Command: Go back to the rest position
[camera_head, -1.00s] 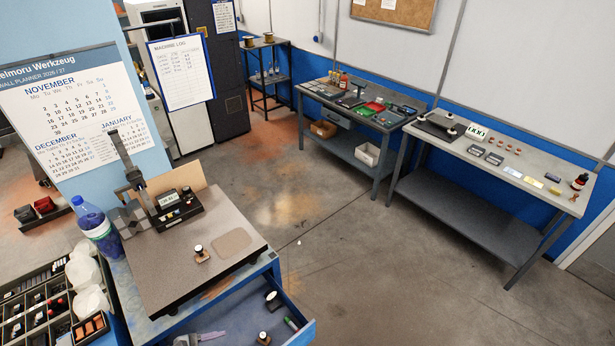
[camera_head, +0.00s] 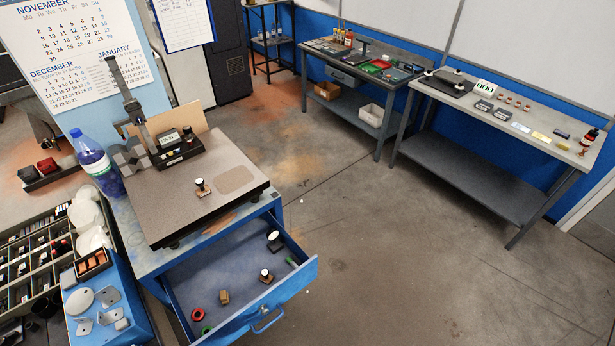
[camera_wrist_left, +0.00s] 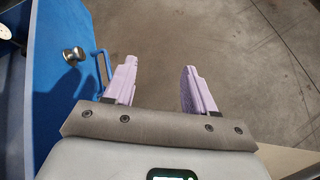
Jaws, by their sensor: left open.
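My left gripper (camera_wrist_left: 157,72) shows in the left wrist view with its two pale purple fingers wide apart. Nothing is between them, and the bare concrete floor lies beyond. The blue drawer front (camera_wrist_left: 65,90) with its handle is to the left of the fingers, and the gripper appears to be outside the drawer. Neither gripper shows in the head view. In that view the blue drawer (camera_head: 190,283) stands open under the bench with a granite plate (camera_head: 170,205).
The drawer holds a red ring (camera_head: 197,314), a small brown block (camera_head: 223,297) and several other small items. A blue bottle (camera_head: 98,165) and a height gauge (camera_head: 130,100) stand on the bench. Two grey benches (camera_head: 490,165) line the back wall. The floor (camera_head: 400,270) between is clear.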

